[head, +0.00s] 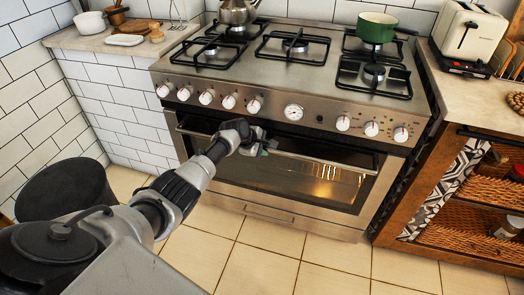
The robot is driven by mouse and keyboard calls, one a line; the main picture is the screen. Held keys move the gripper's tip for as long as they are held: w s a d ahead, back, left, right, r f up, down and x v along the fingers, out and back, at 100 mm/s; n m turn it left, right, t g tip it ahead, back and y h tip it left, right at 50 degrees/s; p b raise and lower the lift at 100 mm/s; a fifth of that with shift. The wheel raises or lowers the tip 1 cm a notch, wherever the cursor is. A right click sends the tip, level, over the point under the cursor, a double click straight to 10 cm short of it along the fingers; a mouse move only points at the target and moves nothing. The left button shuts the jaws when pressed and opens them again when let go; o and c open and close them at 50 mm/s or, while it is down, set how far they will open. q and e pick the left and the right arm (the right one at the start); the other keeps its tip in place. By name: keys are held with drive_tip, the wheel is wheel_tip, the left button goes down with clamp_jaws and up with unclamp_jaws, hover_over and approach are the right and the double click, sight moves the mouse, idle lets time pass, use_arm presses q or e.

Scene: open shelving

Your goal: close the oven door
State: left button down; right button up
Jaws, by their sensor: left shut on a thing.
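The stainless steel oven stands at the centre of the head view, with its glass oven door (290,179) on the front and a warm light showing through the glass. The long metal door handle (318,161) runs across the top of the door. My left arm reaches in from the lower left. My left gripper (259,146) is at the handle, left of its middle, and is shut on it. The door is upright or nearly so; I cannot tell whether a narrow gap remains at its top. My right gripper is not in view.
Control knobs (229,102) line the panel above the door. A dark bin (66,188) is at left, and wooden shelving (470,215) with baskets at right. Tiled floor (265,262) before the oven is clear.

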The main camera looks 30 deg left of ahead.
use_arm(q)
drive_tip(key=shift+w, duration=0.25)
drive_tip(key=shift+w+a+r, duration=0.15)
drive_tip(key=shift+r, duration=0.1)
drive_tip(key=shift+w+r, duration=0.1)
drive_tip(key=shift+r, duration=0.1)
drive_tip(key=c, duration=1)
unclamp_jaws()
drive_tip(key=shift+w+f, duration=0.1)
drive_tip(key=shift+w, duration=0.05)
